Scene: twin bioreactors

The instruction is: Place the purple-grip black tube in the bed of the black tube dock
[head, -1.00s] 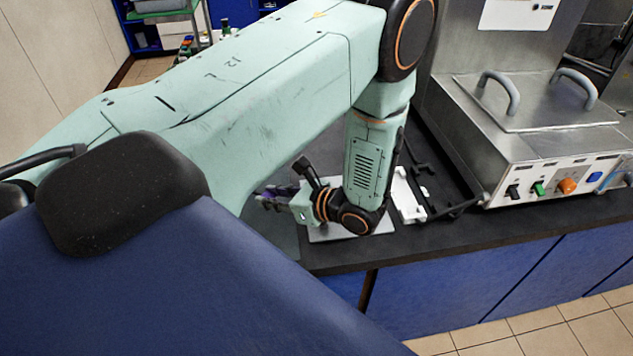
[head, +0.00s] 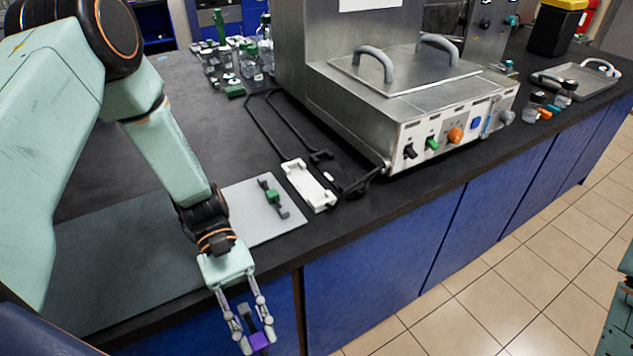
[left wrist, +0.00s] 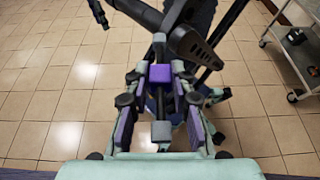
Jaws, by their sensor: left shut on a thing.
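My left gripper (head: 250,322) is shut on the purple-grip black tube (head: 259,341), in front of the counter's front edge. In the left wrist view the purple grip (left wrist: 160,74) sits between the fingers, with a dark part of the tube (left wrist: 160,104) below it. A black dock-like fixture (head: 328,166) lies on the counter, up and right of the gripper, beside a white cradle (head: 309,186). Its bed is too small to make out clearly. My right gripper is not in view.
A green-grip black piece (head: 272,196) lies on a pale grey plate (head: 240,205) left of the white cradle. A steel machine (head: 400,90) with handles and switches stands behind. Glassware (head: 240,60) is at the back. The dark counter left of the machine is mostly clear.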

